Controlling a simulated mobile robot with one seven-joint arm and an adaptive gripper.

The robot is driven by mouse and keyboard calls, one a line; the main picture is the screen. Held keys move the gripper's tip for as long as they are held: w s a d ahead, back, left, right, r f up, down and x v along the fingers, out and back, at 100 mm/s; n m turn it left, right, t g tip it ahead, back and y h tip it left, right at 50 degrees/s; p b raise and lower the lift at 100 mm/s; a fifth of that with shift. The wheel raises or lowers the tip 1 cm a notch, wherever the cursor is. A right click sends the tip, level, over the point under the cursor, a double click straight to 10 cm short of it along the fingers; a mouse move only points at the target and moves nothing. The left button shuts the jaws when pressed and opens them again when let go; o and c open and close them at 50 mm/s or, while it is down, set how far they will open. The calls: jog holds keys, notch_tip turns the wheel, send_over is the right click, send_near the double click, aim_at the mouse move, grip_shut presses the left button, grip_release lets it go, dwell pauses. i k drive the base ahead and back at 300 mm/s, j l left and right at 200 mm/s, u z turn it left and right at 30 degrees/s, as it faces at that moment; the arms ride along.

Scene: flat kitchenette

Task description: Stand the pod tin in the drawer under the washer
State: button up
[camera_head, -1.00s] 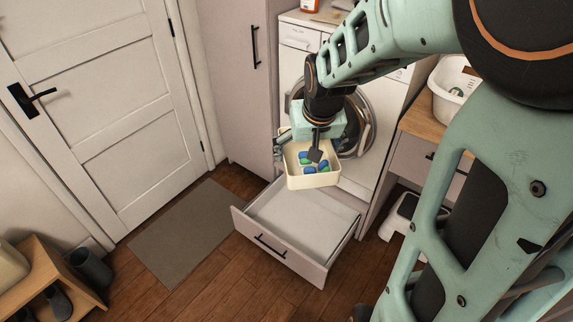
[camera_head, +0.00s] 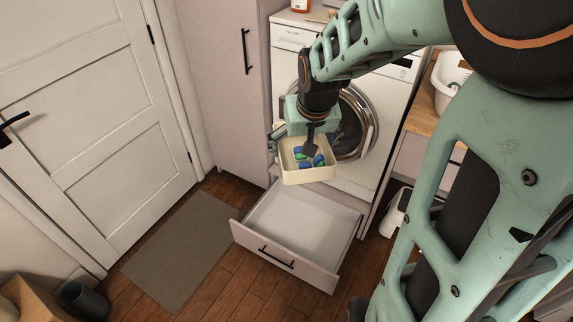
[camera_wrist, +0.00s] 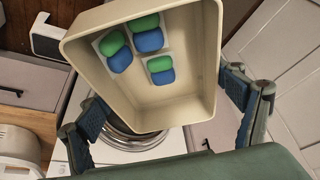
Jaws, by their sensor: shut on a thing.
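The pod tin (camera_head: 308,176) is a cream, open-topped box with several blue and green pods inside. My gripper (camera_head: 308,143) is shut on it and holds it in the air in front of the washer (camera_head: 345,178). In the wrist view the tin (camera_wrist: 150,110) sits between my two fingers (camera_wrist: 165,104), its open side showing. The drawer (camera_head: 300,222) under the washer is pulled out, and its white inside looks empty. The tin is above the drawer's back part and apart from it. The tin's underside is hidden.
A tall cabinet (camera_head: 215,75) stands left of the washer. A grey mat (camera_head: 185,250) lies on the wooden floor left of the drawer. A white basket (camera_head: 450,85) is on the counter at right. A white door (camera_head: 90,110) is at left.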

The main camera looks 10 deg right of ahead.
aim_at(292, 247)
jog(key=i+j+z, duration=0.1)
jog(key=i+j, duration=0.2)
jog(key=i+j+z, duration=0.1)
jog(key=i+j, duration=0.2)
jog(key=i, duration=0.25)
